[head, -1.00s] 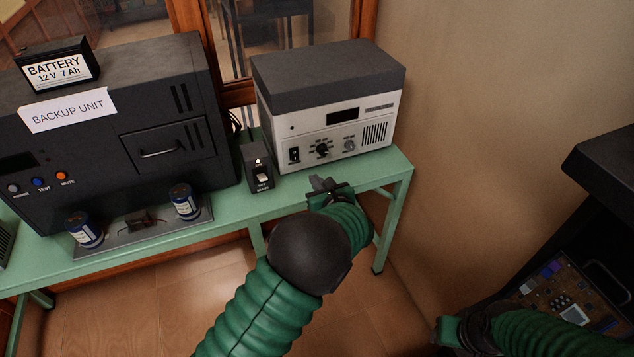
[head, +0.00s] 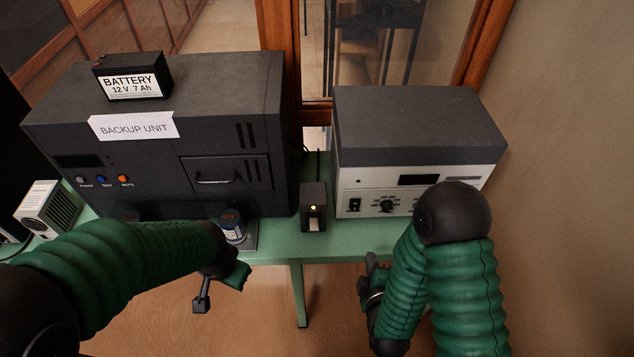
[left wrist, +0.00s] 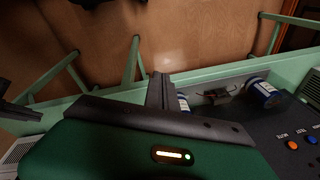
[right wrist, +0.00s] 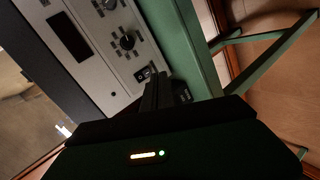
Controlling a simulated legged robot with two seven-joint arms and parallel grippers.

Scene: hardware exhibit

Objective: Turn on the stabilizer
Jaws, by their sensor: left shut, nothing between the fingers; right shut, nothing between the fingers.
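A grey-topped unit with a silver front (head: 420,125) stands on the right of the green table; no label in view names the stabilizer. Its front has a dark display, a knob and a black rocker switch (head: 354,205), also seen in the right wrist view (right wrist: 142,75). A small black switch box (head: 313,208) with a lit lamp and a pale switch stands left of it. My right gripper (head: 371,268) is shut and empty, in front of the table edge below the silver unit. My left gripper (head: 203,296) is shut and empty, in front of the table below the backup unit.
The black backup unit (head: 225,105) with a battery (head: 133,78) on top fills the table's left. A blue-and-white cylinder (head: 232,226) stands before it, partly behind my left arm. A white vented box (head: 48,212) is far left. The green table edge (head: 330,248) between my grippers is clear.

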